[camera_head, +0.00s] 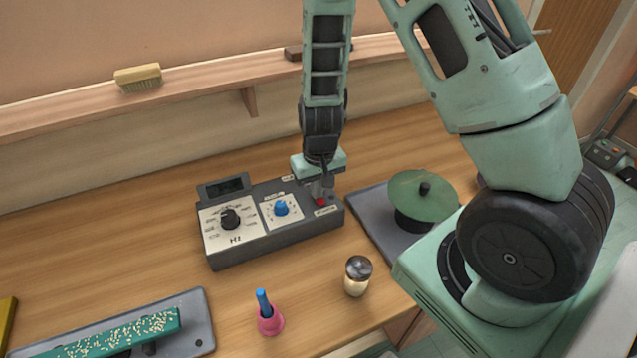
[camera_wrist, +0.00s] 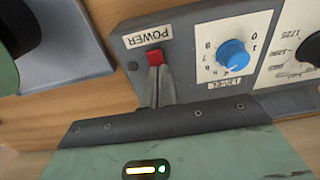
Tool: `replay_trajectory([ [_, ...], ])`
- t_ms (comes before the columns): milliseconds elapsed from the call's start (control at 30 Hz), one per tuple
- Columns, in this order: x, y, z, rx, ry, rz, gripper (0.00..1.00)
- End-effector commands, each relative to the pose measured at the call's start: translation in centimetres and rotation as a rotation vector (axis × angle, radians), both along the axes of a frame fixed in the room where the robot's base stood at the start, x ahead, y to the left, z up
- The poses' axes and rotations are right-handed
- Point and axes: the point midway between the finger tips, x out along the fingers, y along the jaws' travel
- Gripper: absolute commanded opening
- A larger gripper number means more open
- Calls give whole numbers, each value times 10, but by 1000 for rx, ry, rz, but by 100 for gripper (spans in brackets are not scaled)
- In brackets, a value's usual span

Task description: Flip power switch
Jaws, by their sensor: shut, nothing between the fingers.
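A grey control box (camera_head: 275,240) with a small display stands on the wooden desk. Its red power switch (camera_head: 320,201) sits at the right end of the panel, and it also shows in the wrist view (camera_wrist: 155,57) beside the POWER label (camera_wrist: 148,37). My gripper (camera_head: 322,190) is shut and empty. In the wrist view its fingertips (camera_wrist: 158,72) are right at the red switch and appear to touch it. The fingers partly cover the area around the switch, and I cannot tell which way it is set.
The box carries a blue level knob (camera_head: 281,208) and a black dial (camera_head: 230,219). A green cymbal-like disc (camera_head: 410,190) on a grey tray stands to the right.

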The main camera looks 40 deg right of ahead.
Motion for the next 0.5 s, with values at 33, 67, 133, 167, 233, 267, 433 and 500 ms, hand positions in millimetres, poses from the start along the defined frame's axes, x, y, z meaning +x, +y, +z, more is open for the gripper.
replay_trajectory([
  [33, 0, 0, 0, 4, 37, 2, 0],
  [67, 1, 0, -1, 8, 57, 2, 0],
  [133, 2, 0, -3, 17, 101, 2, 0],
  [167, 3, 0, -4, 20, 116, 2, 0],
  [233, 4, 0, -6, 26, 148, 2, 0],
  [267, 5, -1, -8, 27, 155, 2, 0],
  [433, 4, -1, -11, 27, 154, 1, 0],
  [500, 4, 0, -12, 27, 153, 2, 0],
])
